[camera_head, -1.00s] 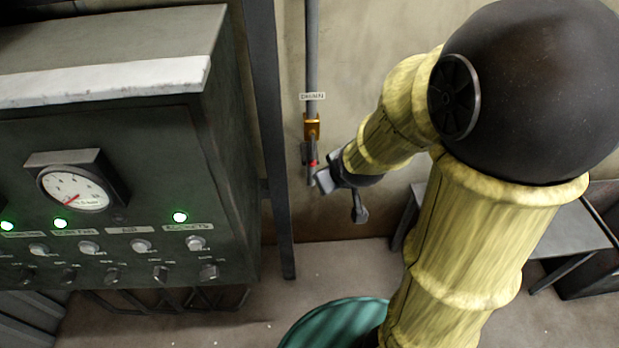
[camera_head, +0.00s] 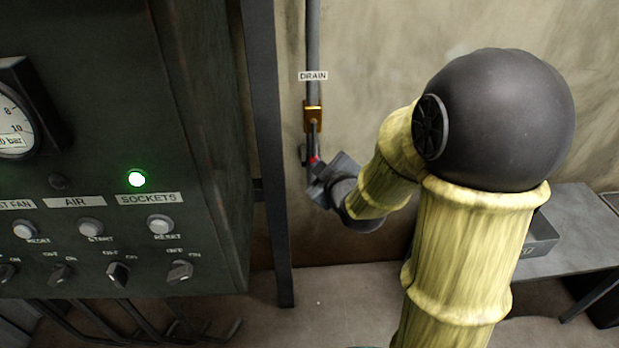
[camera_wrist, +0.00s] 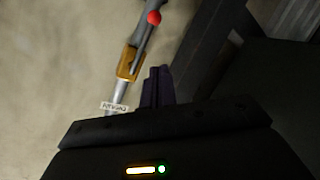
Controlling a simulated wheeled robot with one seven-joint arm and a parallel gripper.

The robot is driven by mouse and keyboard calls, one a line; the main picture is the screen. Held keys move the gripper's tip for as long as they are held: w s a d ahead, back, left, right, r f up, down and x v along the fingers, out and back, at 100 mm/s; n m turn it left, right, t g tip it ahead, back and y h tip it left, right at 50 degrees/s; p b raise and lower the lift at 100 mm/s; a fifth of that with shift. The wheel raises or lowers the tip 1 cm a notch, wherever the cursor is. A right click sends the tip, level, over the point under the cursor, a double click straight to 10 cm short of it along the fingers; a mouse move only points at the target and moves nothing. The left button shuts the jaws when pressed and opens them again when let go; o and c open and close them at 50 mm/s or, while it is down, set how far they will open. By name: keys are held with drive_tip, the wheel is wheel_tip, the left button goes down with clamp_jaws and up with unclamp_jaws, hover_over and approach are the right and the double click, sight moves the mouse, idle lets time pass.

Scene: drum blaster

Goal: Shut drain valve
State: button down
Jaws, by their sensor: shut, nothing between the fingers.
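The drain valve has a brass body (camera_head: 313,117) on a vertical grey pipe below a DRAIN label (camera_head: 313,76). Its lever hangs down, roughly along the pipe, and ends in a red tip (camera_head: 314,160). In the wrist view the brass body (camera_wrist: 128,63) and the red ball end (camera_wrist: 154,17) of the lever are clear, with the lever nearly in line with the pipe. My gripper (camera_wrist: 158,82) is shut and empty, with its fingers beside the valve in that picture. In the head view my gripper (camera_head: 318,190) is just below the red tip; contact cannot be told.
A dark control cabinet (camera_head: 130,120) with switches and a green lamp (camera_head: 136,178) fills the left. A dark upright post (camera_head: 266,150) stands between it and the pipe. A grey bench (camera_head: 575,230) is at the right. Bare wall lies around the pipe.

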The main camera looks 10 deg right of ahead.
sight(314, 143)
wheel_tip(314, 143, down, 8)
drive_tip(key=w+a+n+t+y+b, duration=0.1)
drive_tip(key=n+t+y+b, duration=0.2)
drive_tip(key=b, duration=1.2)
drive_tip(key=n+t, duration=0.2)
drive_tip(key=shift+w+a+r+t, duration=0.15)
drive_tip(key=shift+w+r+t, duration=0.15)
drive_tip(key=shift+t, duration=0.1)
drive_tip(key=shift+w+r, duration=0.1)
drive_tip(key=w+b, duration=0.3)
drive_tip(key=w, duration=0.6)
drive_tip(key=shift+d, duration=0.4)
drive_tip(key=shift+w+a, duration=0.1)
drive_tip(key=shift+w, duration=0.05)
